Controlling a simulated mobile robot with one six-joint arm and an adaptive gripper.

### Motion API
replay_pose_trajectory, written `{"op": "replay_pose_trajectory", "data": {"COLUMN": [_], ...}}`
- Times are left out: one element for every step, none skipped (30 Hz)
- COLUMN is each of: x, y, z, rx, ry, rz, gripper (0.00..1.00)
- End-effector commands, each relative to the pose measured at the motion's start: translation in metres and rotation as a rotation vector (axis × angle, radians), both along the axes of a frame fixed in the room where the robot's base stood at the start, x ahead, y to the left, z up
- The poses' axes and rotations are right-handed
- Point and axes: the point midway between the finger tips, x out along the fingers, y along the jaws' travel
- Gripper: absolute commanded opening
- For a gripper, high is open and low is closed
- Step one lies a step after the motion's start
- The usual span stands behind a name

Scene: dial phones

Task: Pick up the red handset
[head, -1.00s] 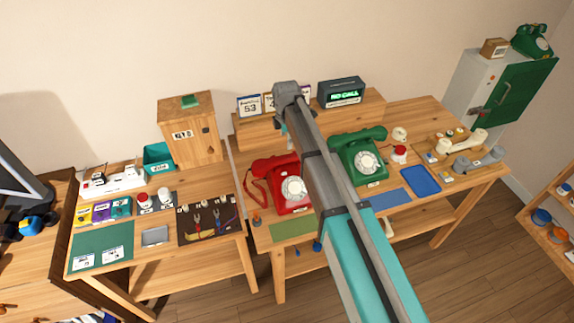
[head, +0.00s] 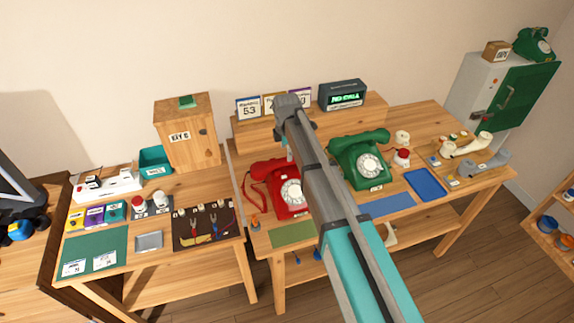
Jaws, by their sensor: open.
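The red dial phone (head: 283,197) stands on the right-hand wooden table, partly behind my arm. Its red handset (head: 268,168) lies across the top of the phone, with its right end covered by my arm. A red coiled cord hangs at the phone's left side. My arm reaches up from the lower right and bends just above and behind the red phone. My gripper is hidden behind the arm, so its fingers and its distance to the handset cannot be seen.
A green dial phone (head: 358,160) stands right of my arm. Behind are a wooden shelf with number cards (head: 249,108) and a dark display box (head: 342,95). A wooden cabinet (head: 187,134) stands left. A green mat (head: 293,235) lies bare in front of the red phone.

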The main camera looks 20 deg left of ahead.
Motion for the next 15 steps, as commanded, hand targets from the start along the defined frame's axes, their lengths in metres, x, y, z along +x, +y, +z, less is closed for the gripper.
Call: {"op": "replay_pose_trajectory", "data": {"x": [0.0,0.0,0.0,0.0,0.0,0.0,0.0,0.0,0.0,0.0,0.0,0.0,0.0,0.0,0.0], "y": [0.0,0.0,0.0,0.0,0.0,0.0,0.0,0.0,0.0,0.0,0.0,0.0,-0.001,-0.001,-0.001], "z": [0.0,0.0,0.0,0.0,-0.001,-0.002,-0.002,-0.004,-0.005,-0.007,-0.009,-0.011,-0.014,-0.016,-0.019], "rx": [0.0,0.0,0.0,0.0,0.0,0.0,0.0,0.0,0.0,0.0,0.0,0.0,0.0,0.0,0.0], "ry": [0.0,0.0,0.0,0.0,0.0,0.0,0.0,0.0,0.0,0.0,0.0,0.0,0.0,0.0,0.0], "rz": [0.0,0.0,0.0,0.0,0.0,0.0,0.0,0.0,0.0,0.0,0.0,0.0,0.0,0.0,0.0], "gripper": [0.86,0.86,0.86,0.86,0.86,0.86,0.86,0.86,0.86,0.86,0.86,0.86,0.86,0.86,0.86]}}
